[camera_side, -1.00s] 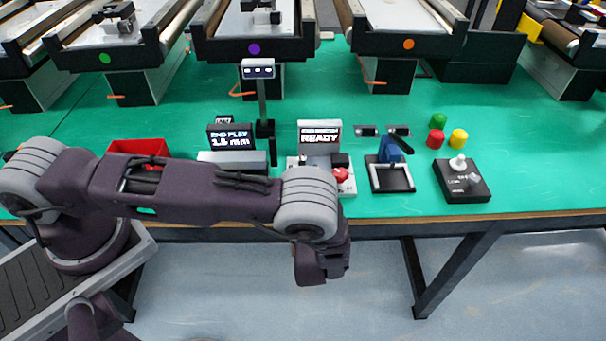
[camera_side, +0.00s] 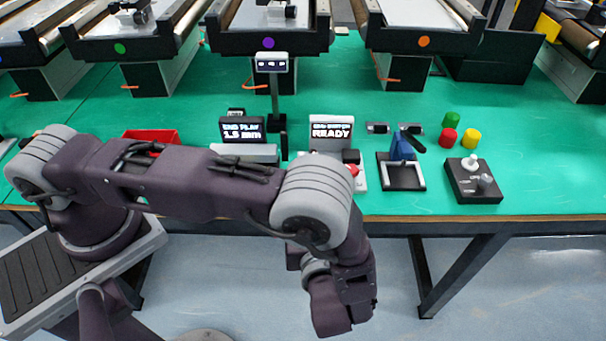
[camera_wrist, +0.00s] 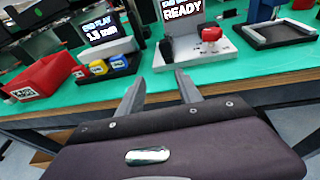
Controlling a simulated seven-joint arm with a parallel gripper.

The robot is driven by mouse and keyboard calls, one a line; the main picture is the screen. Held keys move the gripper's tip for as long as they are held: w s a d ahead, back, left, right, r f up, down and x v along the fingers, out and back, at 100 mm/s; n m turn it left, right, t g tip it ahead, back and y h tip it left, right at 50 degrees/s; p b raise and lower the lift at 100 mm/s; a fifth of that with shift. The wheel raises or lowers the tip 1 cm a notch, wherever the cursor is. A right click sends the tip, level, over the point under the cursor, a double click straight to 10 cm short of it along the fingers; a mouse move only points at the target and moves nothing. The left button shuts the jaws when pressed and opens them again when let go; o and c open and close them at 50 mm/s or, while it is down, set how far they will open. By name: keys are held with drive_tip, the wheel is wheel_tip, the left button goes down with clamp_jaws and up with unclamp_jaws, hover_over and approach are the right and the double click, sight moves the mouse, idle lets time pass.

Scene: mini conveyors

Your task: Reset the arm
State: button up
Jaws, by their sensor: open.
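My gripper (camera_wrist: 158,95) shows in the wrist view with its two grey fingers apart and nothing between them. It points at the front edge of the green table (camera_side: 540,190). In the side view my arm reaches across the table's front and bends down at the right, with the wrist in front of the table edge above the floor. The fingers cannot be made out there.
A red bin (camera_wrist: 38,82), an "END PLAY 1.5 mm" display (camera_side: 241,129), a "READY" station (camera_side: 331,134) with a red knob, a blue-levered fixture (camera_side: 402,170) and a joystick box (camera_side: 473,181) stand along the table. Conveyors (camera_side: 270,38) line the back. Floor space in front is clear.

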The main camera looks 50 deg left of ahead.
drive_tip(key=s+a+r+n+g+h, duration=0.25)
drive_tip(key=r+n, duration=0.25)
drive_tip(key=r, duration=0.3)
drive_tip(key=s+a+r+n+g+h, duration=0.1)
drive_tip(key=s+a+r+n+g, duration=0.2)
drive_tip(key=r, duration=0.4)
drive_tip(key=s+a+r+n+g+h, duration=0.1)
drive_tip(key=a+r+n+g+h, duration=0.15)
drive_tip(key=r+n, duration=0.45)
drive_tip(key=s+a+r+n+t+h, duration=0.1)
drive_tip(key=s+r+n+t+h, duration=0.3)
drive_tip(key=s+r+n, duration=0.5)
drive_tip(key=shift+s+a+r+n+t+h, duration=0.2)
drive_tip(key=shift+s+a+n+t+h, duration=0.1)
drive_tip(key=shift+s+n+h, duration=0.75)
